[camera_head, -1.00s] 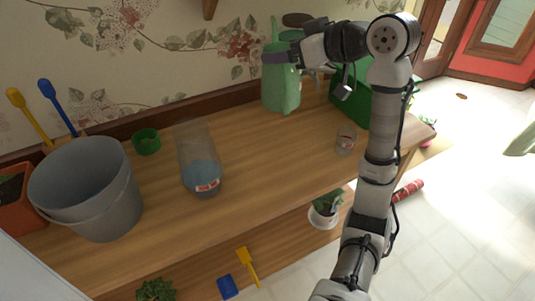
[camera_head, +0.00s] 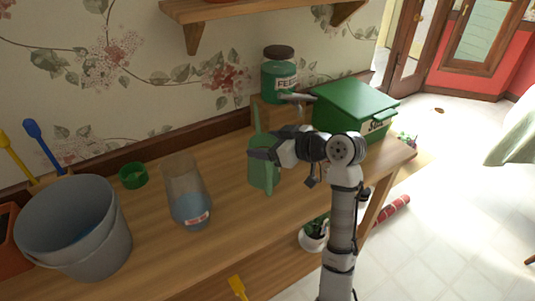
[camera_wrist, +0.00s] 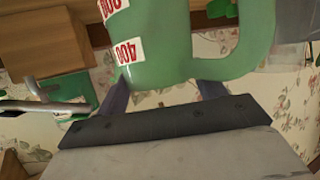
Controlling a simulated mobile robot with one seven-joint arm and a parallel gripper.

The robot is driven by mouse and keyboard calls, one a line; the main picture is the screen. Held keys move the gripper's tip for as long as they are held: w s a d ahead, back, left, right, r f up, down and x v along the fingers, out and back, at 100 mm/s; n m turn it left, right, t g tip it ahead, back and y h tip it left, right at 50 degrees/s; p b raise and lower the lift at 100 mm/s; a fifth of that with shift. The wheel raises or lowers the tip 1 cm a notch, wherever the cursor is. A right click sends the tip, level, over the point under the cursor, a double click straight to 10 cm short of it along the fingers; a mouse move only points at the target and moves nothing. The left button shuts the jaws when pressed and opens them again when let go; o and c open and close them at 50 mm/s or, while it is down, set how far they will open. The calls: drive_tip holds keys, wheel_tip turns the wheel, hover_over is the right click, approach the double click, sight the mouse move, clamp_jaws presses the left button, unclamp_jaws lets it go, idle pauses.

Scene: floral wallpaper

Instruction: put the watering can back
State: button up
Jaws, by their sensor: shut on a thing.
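A clear bottle (camera_head: 187,190), green cup (camera_head: 132,175) and grey bucket (camera_head: 75,225) stand left. A shelf (camera_head: 235,12) hangs above. Bare bench lies before the can.

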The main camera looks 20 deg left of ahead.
sight(261, 174)
drive_tip(key=shift+f+p, duration=0.3)
drive_tip(key=shift+f, duration=1.8)
drive_tip(key=shift+f, duration=0.2)
drive_tip(key=o, duration=1.8)
drive_tip(key=shift+r, duration=0.15)
